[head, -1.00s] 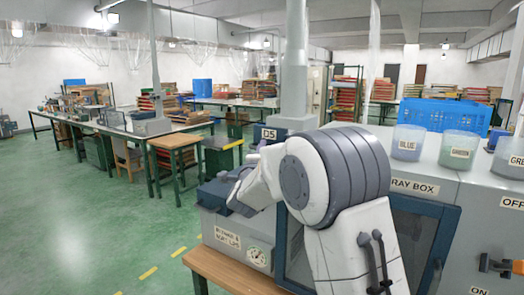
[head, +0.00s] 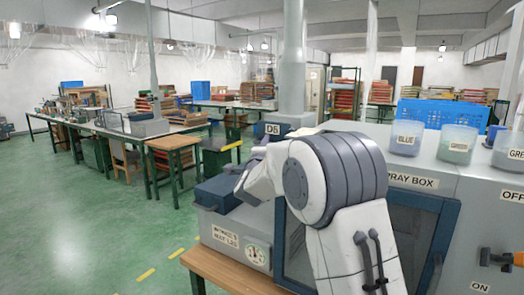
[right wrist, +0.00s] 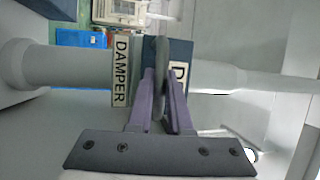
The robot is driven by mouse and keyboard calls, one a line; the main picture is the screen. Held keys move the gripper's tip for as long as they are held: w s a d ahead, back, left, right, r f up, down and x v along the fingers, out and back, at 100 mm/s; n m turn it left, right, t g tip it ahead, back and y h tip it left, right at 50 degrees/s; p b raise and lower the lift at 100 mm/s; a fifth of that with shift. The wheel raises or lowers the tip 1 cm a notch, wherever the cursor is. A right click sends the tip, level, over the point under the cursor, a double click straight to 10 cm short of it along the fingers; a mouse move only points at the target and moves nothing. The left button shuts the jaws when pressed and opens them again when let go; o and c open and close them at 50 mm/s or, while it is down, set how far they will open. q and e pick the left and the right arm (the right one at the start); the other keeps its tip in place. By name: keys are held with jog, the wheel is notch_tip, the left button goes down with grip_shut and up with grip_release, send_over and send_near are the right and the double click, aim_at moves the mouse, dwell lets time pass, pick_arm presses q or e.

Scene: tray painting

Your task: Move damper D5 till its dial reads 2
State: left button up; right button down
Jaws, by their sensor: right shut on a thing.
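The damper D5 plate (head: 272,129) is on the grey duct (head: 292,70) behind the spray box in the head view. In the right wrist view, a DAMPER label (right wrist: 121,70) and a dark blue plate with a partly covered D (right wrist: 180,75) sit across the duct. My right gripper (right wrist: 161,85) is shut on the grey damper handle (right wrist: 161,50), which stands edge-on between its purple fingers. In the head view my right gripper (head: 258,155) is small and partly hidden by my arm. A round dial (head: 257,256) shows on the grey box; its reading is too small to tell. My left gripper is out of view.
The spray box (head: 412,181) stands at the right, with a blue cup (head: 405,140) and a green cup (head: 457,145) on top. Open green floor (head: 80,220) is at the left.

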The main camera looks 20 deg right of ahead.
jog(key=c, duration=0.8)
grip_release()
jog(key=shift+c, duration=0.2)
